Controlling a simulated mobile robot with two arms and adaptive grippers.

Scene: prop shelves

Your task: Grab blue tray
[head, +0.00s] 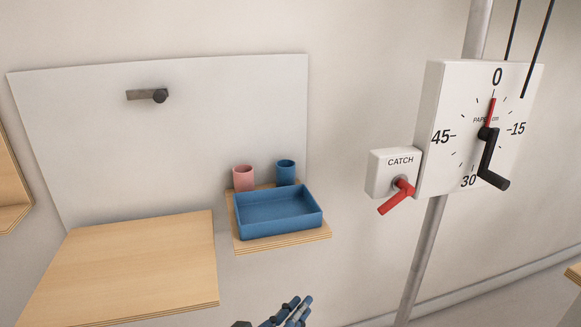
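The blue tray (281,229) is a shallow, open rectangular box. It sits upright on a small wooden shelf (284,244) in the middle of the head view and looks empty. My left gripper (297,312) shows only in part at the bottom edge, below the shelf in the picture and apart from the tray. Its dark and bluish fingers point up and to the right, and how far apart they are is unclear. Nothing is visibly held. My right gripper is not in view.
A pink cup (243,178) and a blue cup (286,172) stand right behind the tray. A bare, larger wooden shelf (130,262) is to the left. On the right are a dial box (460,150) with a black crank, a catch box (391,172) with a red lever, and a metal pole (420,255).

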